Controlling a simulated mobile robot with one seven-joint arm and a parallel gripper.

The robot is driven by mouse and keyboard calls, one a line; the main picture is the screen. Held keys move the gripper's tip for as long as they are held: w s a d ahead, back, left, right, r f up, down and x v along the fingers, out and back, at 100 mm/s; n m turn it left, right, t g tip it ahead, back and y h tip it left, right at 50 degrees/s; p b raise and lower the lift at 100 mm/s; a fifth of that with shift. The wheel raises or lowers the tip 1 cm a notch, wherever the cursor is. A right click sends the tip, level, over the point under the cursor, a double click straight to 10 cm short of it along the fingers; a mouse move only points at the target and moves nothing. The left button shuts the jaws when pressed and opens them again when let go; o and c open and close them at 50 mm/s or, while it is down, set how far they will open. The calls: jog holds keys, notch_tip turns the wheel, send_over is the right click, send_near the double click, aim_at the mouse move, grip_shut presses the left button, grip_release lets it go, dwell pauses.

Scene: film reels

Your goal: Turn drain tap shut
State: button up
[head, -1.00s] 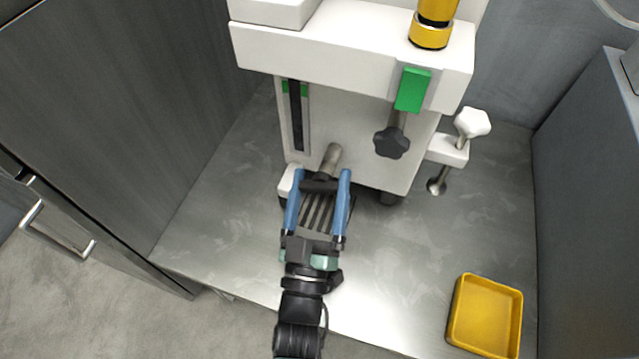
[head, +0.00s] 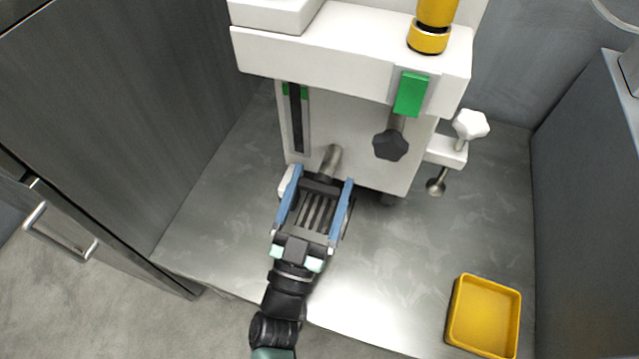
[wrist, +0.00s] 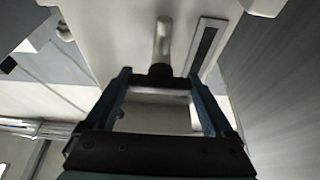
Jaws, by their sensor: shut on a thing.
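The drain tap is a grey metal spout (head: 329,160) low on the front of a white machine, with a dark cross handle (head: 322,185) at its near end. The spout also shows in the wrist view (wrist: 162,40). My gripper (head: 322,180) reaches the tap from the front, its two blue fingers set wide apart, one on each side of the dark handle. It is shut on that handle. In the wrist view the fingertips (wrist: 159,75) flank the handle. The fingers and palm hide part of the handle, so its exact turn angle is hard to tell.
The white machine (head: 350,60) stands on a metal bench top (head: 400,270). A dark knob (head: 390,145) and a white knob (head: 470,124) stick out to the right of the tap. A yellow tray (head: 483,316) sits at the front right. Grey walls enclose both sides.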

jog(key=shift+f, duration=0.1)
jog(key=o, duration=1.1)
jog(key=shift+s, duration=0.15)
jog(key=s+a+p, duration=0.1)
jog(key=s+p, duration=0.1)
jog(key=s, duration=0.2)
jog(key=s+a+p, duration=0.1)
jog(key=s, duration=0.3)
jog(key=s+a+p, duration=0.2)
jog(key=s, duration=0.2)
jog(key=shift+s+a+f+p, duration=0.1)
jog(key=shift+s+f+p, duration=0.1)
jog(key=shift+p, duration=0.1)
